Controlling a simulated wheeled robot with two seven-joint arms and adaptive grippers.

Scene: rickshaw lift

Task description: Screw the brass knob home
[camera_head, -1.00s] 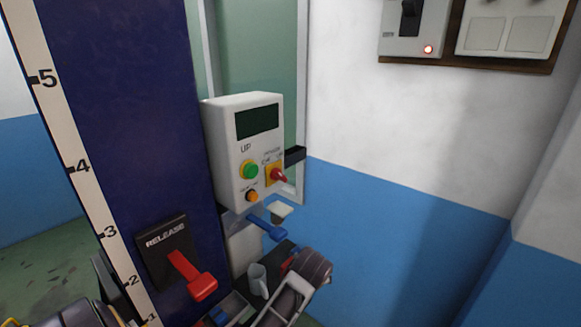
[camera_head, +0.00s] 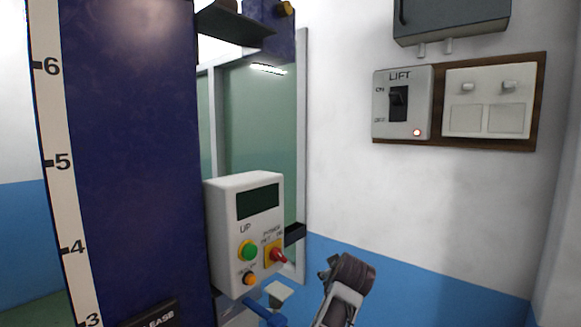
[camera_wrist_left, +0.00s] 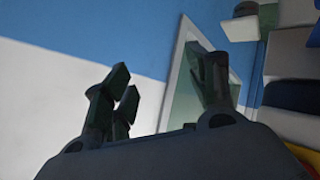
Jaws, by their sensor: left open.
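A small brass-coloured knob (camera_head: 284,9) shows at the top edge of the head view, on the upper part of the blue lift post. Its seating is too small to tell. My left gripper (camera_head: 330,268) is low in the head view, right of the white control box and well below the knob. In the left wrist view its fingers (camera_wrist_left: 165,88) are spread apart with nothing between them. The knob cannot be made out in the wrist view. My right gripper is not in view.
The blue post (camera_head: 135,150) carries a number scale. The white control box (camera_head: 246,225) has a green button and red switch. A dark bracket (camera_head: 235,27) juts out near the knob. A lift switch (camera_head: 402,103) with a lit red lamp is on the wall.

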